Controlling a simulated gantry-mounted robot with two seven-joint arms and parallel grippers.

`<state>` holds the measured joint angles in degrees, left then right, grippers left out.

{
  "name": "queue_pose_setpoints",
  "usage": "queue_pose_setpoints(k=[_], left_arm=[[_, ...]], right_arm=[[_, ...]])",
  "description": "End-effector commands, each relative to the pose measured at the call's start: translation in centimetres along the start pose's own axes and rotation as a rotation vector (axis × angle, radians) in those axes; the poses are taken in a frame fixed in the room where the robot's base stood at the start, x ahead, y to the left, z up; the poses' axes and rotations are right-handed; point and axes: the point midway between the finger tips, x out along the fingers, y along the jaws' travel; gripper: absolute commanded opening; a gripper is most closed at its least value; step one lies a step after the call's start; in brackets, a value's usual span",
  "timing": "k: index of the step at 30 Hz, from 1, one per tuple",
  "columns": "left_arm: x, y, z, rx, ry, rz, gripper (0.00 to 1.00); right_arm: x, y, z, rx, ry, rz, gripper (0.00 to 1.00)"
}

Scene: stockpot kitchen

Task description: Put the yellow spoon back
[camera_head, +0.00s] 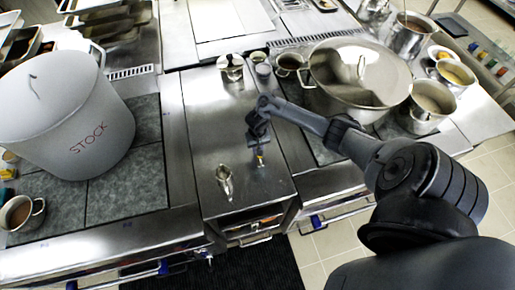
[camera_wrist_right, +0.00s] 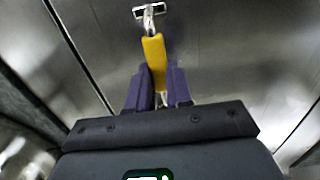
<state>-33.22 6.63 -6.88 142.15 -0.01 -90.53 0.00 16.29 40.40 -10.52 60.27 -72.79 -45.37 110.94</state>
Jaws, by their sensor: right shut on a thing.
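The yellow spoon (camera_wrist_right: 154,58) is between the purple fingers of my right gripper (camera_wrist_right: 158,90), which is shut on its yellow handle. A shiny metal part shows beyond the yellow handle at the top of the right wrist view; I cannot tell its exact shape. In the head view my right gripper (camera_head: 259,146) is over the steel counter (camera_head: 205,125) between the two cooking areas, and only a small bit of yellow (camera_head: 260,158) shows below it. I cannot tell whether the spoon touches the counter. My left gripper is not in view.
A large pot marked STOCK (camera_head: 65,115) stands at left, with a small cup (camera_head: 20,212) in front. A wide lidded pot (camera_head: 345,85) and smaller pots (camera_head: 432,105) are at right. The counter's middle is mostly clear.

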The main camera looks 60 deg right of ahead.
Motion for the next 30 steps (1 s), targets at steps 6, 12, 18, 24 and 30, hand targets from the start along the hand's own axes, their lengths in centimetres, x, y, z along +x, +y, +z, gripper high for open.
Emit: queue_pose_setpoints(k=[6, 12, 18, 24, 30], left_arm=[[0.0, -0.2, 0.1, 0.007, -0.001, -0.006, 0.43], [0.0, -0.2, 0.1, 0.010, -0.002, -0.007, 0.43], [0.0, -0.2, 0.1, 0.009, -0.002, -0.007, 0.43], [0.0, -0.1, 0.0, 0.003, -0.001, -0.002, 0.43], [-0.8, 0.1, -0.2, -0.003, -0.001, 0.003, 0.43]], right_arm=[[0.0, 0.0, 0.0, 0.000, 0.000, 0.000, 0.00], [0.2, 0.0, 0.0, 0.001, -0.001, 0.000, 0.38], [0.2, 0.0, 0.0, 0.001, -0.001, 0.000, 0.45], [-0.1, 0.0, 0.0, 0.000, 0.001, 0.000, 0.45], [-2.3, 0.0, -0.1, -0.001, 0.002, -0.001, 0.45]])
